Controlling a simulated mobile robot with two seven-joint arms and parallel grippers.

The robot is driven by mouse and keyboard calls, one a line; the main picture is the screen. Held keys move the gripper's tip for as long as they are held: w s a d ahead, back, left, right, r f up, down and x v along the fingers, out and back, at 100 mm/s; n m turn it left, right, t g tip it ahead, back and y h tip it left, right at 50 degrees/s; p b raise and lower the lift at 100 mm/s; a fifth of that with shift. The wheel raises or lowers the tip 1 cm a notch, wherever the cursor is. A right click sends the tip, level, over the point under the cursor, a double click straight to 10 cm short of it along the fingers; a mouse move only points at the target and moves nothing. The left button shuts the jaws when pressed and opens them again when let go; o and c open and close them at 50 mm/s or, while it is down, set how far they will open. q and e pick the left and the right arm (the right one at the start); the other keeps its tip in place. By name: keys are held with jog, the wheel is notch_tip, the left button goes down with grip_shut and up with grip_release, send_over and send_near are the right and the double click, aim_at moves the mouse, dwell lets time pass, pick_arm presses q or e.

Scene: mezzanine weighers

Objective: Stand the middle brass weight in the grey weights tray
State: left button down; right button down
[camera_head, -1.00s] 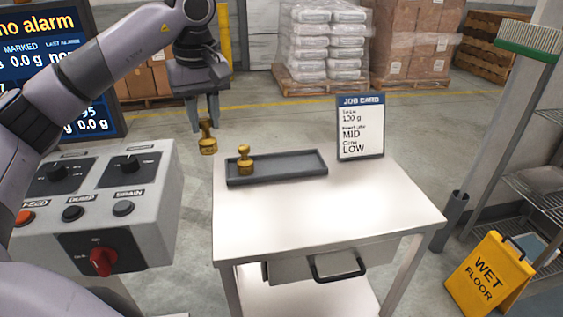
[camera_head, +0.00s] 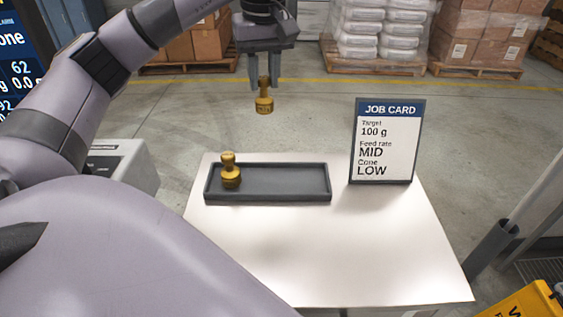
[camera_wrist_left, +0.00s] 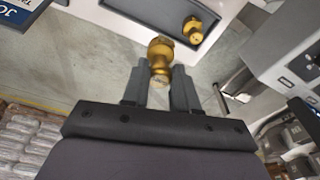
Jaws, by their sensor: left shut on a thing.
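My left gripper (camera_head: 264,82) is shut on a brass weight (camera_head: 264,103) and holds it upright in the air, above and behind the tray in the head view. The held weight also shows between the fingers in the left wrist view (camera_wrist_left: 160,58). The grey weights tray (camera_head: 285,182) lies on the white table. Another brass weight (camera_head: 230,172) stands at the tray's left end; it also shows in the left wrist view (camera_wrist_left: 193,28). The rest of the tray is empty. My right gripper is not in view.
A job card (camera_head: 385,142) stands on the table right of the tray. The white table top (camera_head: 330,245) is clear in front. A grey control box (camera_head: 125,165) is at the left, partly behind my arm. Wrapped pallets stand far behind.

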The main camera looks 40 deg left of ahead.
pick_arm(q)
jog(key=shift+w+f, duration=0.15)
jog(key=shift+f, duration=0.2)
jog(key=shift+f+b, duration=2.6)
jog(key=shift+f, duration=7)
jog(key=shift+f, duration=0.15)
jog(key=c, duration=0.9)
grip_release()
jog(key=shift+o, duration=0.2)
